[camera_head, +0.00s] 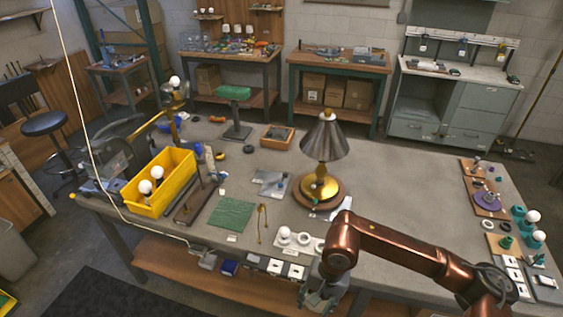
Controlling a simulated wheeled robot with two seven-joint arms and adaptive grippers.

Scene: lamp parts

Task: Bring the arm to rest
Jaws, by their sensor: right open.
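My right arm, copper-coloured, reaches in from the lower right in the head view. Its gripper (318,302) hangs low at the front edge of the workbench, open, and I see nothing between its fingers. A table lamp (325,140) with a dark metallic cone shade and a brass base stands upright on a round wooden plinth behind the arm. The gripper is apart from the lamp. My left gripper is not in view.
The grey workbench (400,190) has bare room right of the lamp. A yellow bin (178,172) with white bulbs stands left. A bulb holder (300,240) sits near the front edge by my arm. Boards with bulbs and small parts line the right end.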

